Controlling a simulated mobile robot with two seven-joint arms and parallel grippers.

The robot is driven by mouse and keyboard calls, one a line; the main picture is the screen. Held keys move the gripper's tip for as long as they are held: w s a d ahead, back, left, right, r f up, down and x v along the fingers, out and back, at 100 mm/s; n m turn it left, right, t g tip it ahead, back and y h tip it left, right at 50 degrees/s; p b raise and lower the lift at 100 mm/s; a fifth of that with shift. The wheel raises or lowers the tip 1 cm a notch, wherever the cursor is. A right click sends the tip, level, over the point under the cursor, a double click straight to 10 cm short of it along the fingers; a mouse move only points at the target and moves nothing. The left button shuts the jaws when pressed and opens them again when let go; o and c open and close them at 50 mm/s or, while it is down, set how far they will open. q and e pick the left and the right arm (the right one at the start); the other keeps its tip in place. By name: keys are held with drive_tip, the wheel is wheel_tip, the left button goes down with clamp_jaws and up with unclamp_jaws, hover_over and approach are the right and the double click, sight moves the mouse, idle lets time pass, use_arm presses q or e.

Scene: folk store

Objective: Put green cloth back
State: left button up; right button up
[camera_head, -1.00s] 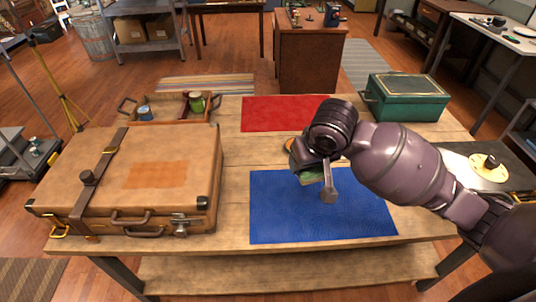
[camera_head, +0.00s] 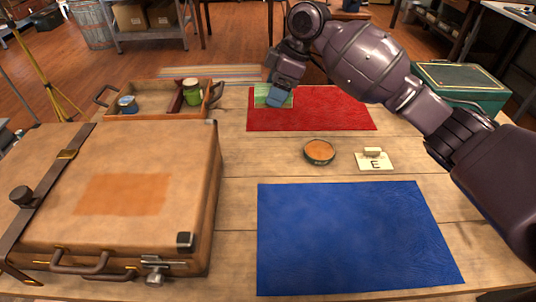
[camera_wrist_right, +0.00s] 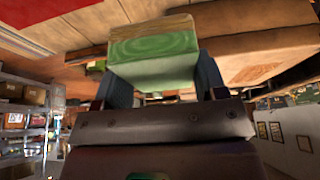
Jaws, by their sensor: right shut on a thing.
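The green cloth (camera_head: 262,94) looks like a small folded, block-shaped bundle. It is held between the fingers of my right gripper (camera_head: 279,93) at the left end of the red mat (camera_head: 330,112). I cannot tell whether it touches the mat. In the right wrist view the green cloth (camera_wrist_right: 153,60) sits between the two dark fingers of the right gripper (camera_wrist_right: 155,85), and the red mat (camera_wrist_right: 25,32) shows at upper left. My left gripper is not in view.
A tray (camera_head: 150,115) with a blue jar and a green jar stands left. A brown suitcase (camera_head: 115,185) fills the left front. A blue mat (camera_head: 355,240), a round tin (camera_head: 319,152), a card marked E (camera_head: 375,163) and a green box (camera_head: 460,88) are on the table.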

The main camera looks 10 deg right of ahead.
drive_tip(key=shift+w+a+f, duration=0.1)
drive_tip(key=shift+w+f, duration=0.15)
drive_tip(key=b, duration=0.3)
hover_over(268, 159)
drive_tip(key=d, duration=0.2)
wheel_tip(268, 159, down, 13)
drive_tip(key=shift+s+a+f, duration=0.15)
drive_tip(key=shift+a+f, duration=0.05)
drive_tip(key=shift+f, duration=0.35)
wheel_tip(268, 159, down, 5)
drive_tip(key=shift+r+b, duration=0.1)
drive_tip(key=shift+b, duration=0.3)
drive_tip(key=shift+f, duration=0.35)
drive_tip(key=shift+r, duration=0.15)
